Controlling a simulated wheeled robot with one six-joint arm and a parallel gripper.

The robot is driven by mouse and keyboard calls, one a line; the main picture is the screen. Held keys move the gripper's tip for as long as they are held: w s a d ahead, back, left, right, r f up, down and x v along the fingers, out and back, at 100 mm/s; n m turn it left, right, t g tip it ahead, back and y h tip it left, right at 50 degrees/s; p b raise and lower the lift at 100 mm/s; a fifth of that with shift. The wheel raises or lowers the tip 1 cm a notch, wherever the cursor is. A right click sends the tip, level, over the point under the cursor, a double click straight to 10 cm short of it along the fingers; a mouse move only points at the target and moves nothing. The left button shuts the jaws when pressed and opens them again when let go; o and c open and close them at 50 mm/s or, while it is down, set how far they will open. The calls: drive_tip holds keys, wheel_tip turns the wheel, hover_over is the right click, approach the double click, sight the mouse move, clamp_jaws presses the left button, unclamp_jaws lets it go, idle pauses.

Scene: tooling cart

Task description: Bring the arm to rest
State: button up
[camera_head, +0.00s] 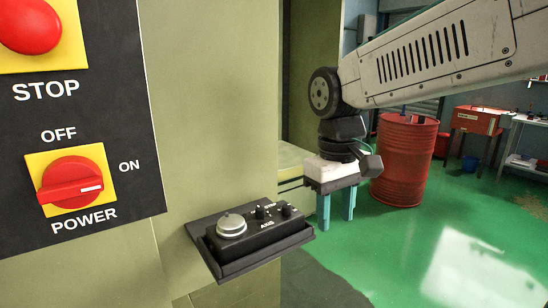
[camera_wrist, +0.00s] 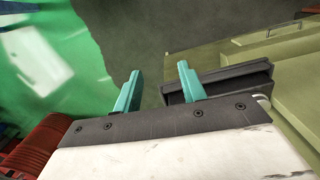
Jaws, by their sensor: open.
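My gripper (camera_head: 336,204) hangs from my white arm at the centre right of the head view, with its two teal fingers pointing down. The fingers are apart with nothing between them. In the wrist view my gripper (camera_wrist: 158,84) also shows open and empty.
A green machine panel (camera_head: 215,130) stands at left, with a red STOP button (camera_head: 30,25) and a red POWER switch (camera_head: 70,183). A red drum (camera_head: 405,160) stands behind my gripper. A red toolbox (camera_head: 478,120) and workbench are farther back. The green floor (camera_head: 430,240) at right is clear.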

drive_tip(key=s+d+f+m+t, duration=0.1)
drive_tip(key=s+d+f+m, duration=0.1)
drive_tip(key=s+d, duration=0.5)
drive_tip(key=s+d+f+m, duration=0.2)
drive_tip(key=s+d+m, duration=0.1)
drive_tip(key=s+d, duration=0.5)
drive_tip(key=s, duration=0.3)
drive_tip(key=shift+d+f+m+t, duration=0.2)
drive_tip(key=shift+f+m+t, duration=0.1)
drive_tip(key=shift+m+t, duration=0.1)
drive_tip(key=shift+a, duration=0.1)
